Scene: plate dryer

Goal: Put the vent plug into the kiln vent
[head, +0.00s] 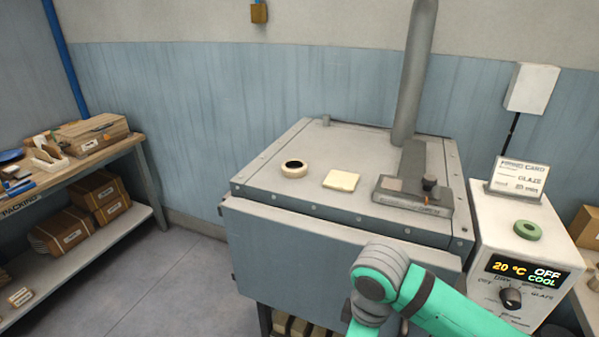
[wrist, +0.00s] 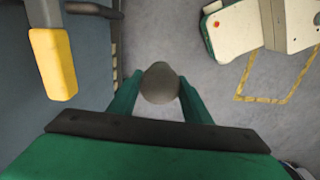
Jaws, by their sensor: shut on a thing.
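The kiln (head: 290,225) is a grey box in the middle of the head view. The kiln vent (head: 294,168) is a pale round collar with a dark open hole, on the left part of its top. In the wrist view my gripper (wrist: 160,80) has its green fingers shut on a rounded grey-brown object, which looks like the vent plug (wrist: 160,85). Its lower end is hidden from this angle. Floor shows beyond it. In the head view my teal arm is low in front of the kiln and my gripper is out of sight.
A pale square pad (head: 341,180) and a dark slide fitting (head: 412,195) lie right of the vent. A flue pipe (head: 413,75) rises behind. A control box (head: 515,250) stands at right, a packing bench (head: 75,175) at left. A yellow handle (wrist: 57,65) is near my gripper.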

